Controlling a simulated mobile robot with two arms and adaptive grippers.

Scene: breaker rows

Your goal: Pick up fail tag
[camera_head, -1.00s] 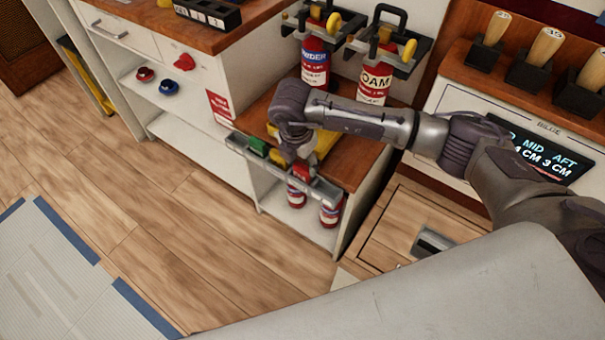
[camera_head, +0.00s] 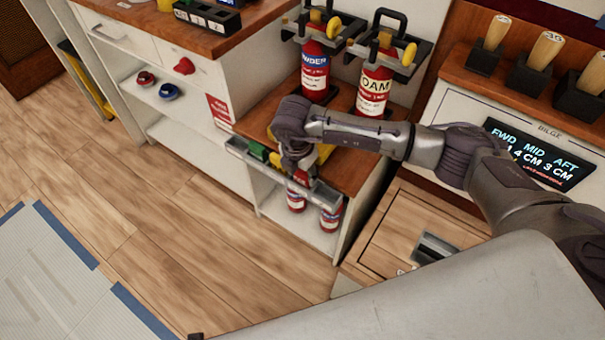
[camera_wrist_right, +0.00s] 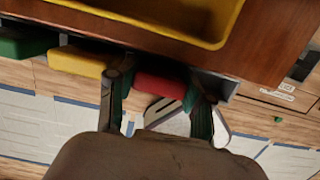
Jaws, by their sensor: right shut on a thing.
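The red tag (camera_wrist_right: 160,87), taken to be the fail tag, sits between the two fingers of my right gripper (camera_wrist_right: 158,92) in the right wrist view. The gripper is shut on it. In the head view my right gripper (camera_head: 297,168) reaches down to the tag rail (camera_head: 318,193) on the low cabinet's front edge and hides the red tag. A yellow tag (camera_wrist_right: 78,62) and a green tag (camera_wrist_right: 22,42) stand beside it in the rail. I cannot tell whether the red tag is clear of the rail. My left gripper is not in view.
A yellow tray (camera_wrist_right: 190,22) lies on the cabinet top just behind the rail. Red extinguishers (camera_head: 315,72) stand in brackets at the back, and smaller ones (camera_head: 330,215) on the shelf below. The wooden floor (camera_head: 150,235) in front is clear.

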